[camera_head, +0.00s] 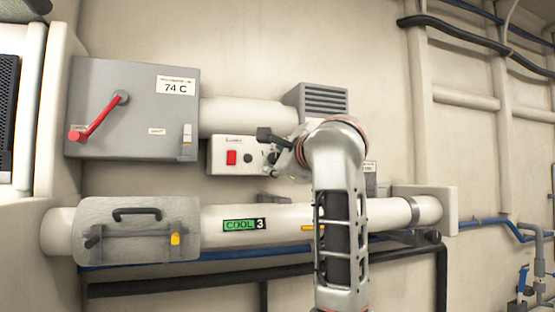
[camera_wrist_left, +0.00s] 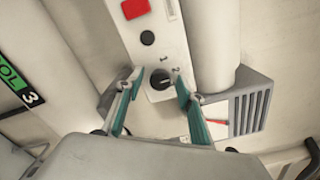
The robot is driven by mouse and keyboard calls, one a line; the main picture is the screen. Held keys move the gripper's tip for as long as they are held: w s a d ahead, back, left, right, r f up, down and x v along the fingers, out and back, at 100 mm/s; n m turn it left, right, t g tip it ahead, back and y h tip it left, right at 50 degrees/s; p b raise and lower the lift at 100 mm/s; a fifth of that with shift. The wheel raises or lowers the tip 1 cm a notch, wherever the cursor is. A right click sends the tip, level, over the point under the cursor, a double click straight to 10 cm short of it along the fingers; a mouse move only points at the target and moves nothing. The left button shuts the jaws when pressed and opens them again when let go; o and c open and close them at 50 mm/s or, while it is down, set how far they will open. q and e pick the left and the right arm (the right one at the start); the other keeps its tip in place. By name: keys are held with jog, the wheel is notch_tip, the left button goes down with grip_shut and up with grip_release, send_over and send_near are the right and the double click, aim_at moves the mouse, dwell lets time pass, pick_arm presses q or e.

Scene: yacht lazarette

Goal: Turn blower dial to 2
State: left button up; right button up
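The blower dial is a small black round knob (camera_wrist_left: 160,78) on a white control box (camera_head: 222,157), with small marks around it in the left wrist view. The marks and the knob's setting are too small to read surely. My left gripper (camera_head: 270,146) is at the right part of the box and hides most of the dial in the head view. In the left wrist view my left gripper (camera_wrist_left: 158,84) is open, its teal fingers on either side of the knob. I cannot tell whether they touch it. My right gripper is not in view.
The box also has a red switch (camera_head: 231,158) and a black button (camera_head: 248,158). A grey box with a red lever (camera_head: 95,118) is to the left. A grey louvred vent (camera_head: 325,100) is above right. A white pipe labelled COOL 3 (camera_head: 244,225) runs below.

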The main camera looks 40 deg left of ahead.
pick_arm(q)
jog(key=v, duration=0.7)
jog(key=shift+d, duration=0.25)
jog(key=shift+s, duration=0.1)
